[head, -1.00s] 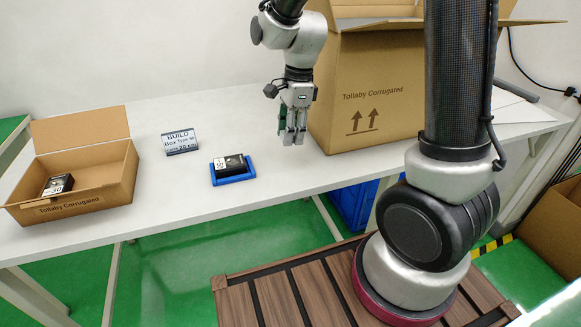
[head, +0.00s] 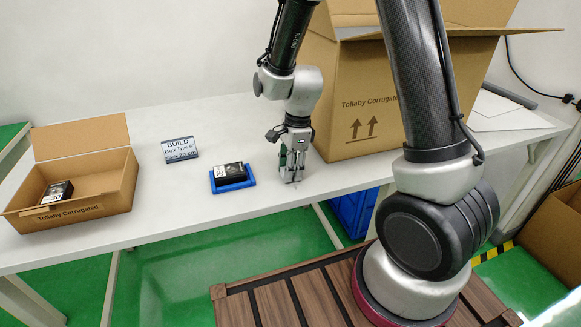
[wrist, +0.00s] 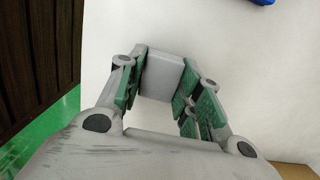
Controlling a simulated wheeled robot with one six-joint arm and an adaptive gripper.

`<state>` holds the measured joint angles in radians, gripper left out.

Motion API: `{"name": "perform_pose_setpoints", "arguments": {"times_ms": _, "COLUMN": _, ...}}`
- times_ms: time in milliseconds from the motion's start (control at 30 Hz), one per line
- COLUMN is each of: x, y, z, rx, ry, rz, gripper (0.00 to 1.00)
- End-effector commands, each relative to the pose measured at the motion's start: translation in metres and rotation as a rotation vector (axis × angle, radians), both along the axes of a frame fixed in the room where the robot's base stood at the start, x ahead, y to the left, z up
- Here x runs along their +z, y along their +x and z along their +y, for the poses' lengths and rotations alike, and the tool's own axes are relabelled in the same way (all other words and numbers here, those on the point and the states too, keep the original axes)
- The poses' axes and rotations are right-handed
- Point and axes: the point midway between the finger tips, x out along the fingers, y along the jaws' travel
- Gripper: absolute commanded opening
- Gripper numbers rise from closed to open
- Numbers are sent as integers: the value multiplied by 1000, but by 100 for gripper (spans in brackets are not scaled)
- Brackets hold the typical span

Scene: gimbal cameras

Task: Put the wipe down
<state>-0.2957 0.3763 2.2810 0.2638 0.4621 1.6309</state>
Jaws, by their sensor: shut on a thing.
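My gripper (head: 292,174) points down, low over the white table (head: 330,190), just right of the blue tray. In the wrist view my gripper (wrist: 166,80) is shut on a pale grey block-like thing, the wipe (wrist: 170,70), held between the green-padded fingers. The wipe is mostly hidden by the fingers in the head view. I cannot tell whether it touches the tabletop.
A large carton (head: 365,105) stands close on the right.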

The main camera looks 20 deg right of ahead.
Motion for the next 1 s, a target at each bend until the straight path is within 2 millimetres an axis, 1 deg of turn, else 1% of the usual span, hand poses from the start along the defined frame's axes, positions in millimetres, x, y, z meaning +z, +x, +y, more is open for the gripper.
{"name": "perform_pose_setpoints", "arguments": {"times_ms": 367, "x": -11, "y": -1, "z": 0, "rx": -1, "ry": -1, "rz": 3, "gripper": 13}}
{"name": "perform_pose_setpoints", "arguments": {"times_ms": 400, "x": -11, "y": -1, "z": 0, "rx": -1, "ry": -2, "rz": 4, "gripper": 39}}
{"name": "perform_pose_setpoints", "arguments": {"times_ms": 500, "x": -12, "y": -2, "z": -1, "rx": 0, "ry": -2, "rz": 5, "gripper": 56}}
{"name": "perform_pose_setpoints", "arguments": {"times_ms": 867, "x": -10, "y": -2, "z": -1, "rx": 0, "ry": -2, "rz": 5, "gripper": 56}}
{"name": "perform_pose_setpoints", "arguments": {"times_ms": 933, "x": -8, "y": -1, "z": -1, "rx": -1, "ry": -1, "rz": 4, "gripper": 56}}
{"name": "perform_pose_setpoints", "arguments": {"times_ms": 1000, "x": -2, "y": -1, "z": 0, "rx": -1, "ry": 0, "rz": 2, "gripper": 56}}
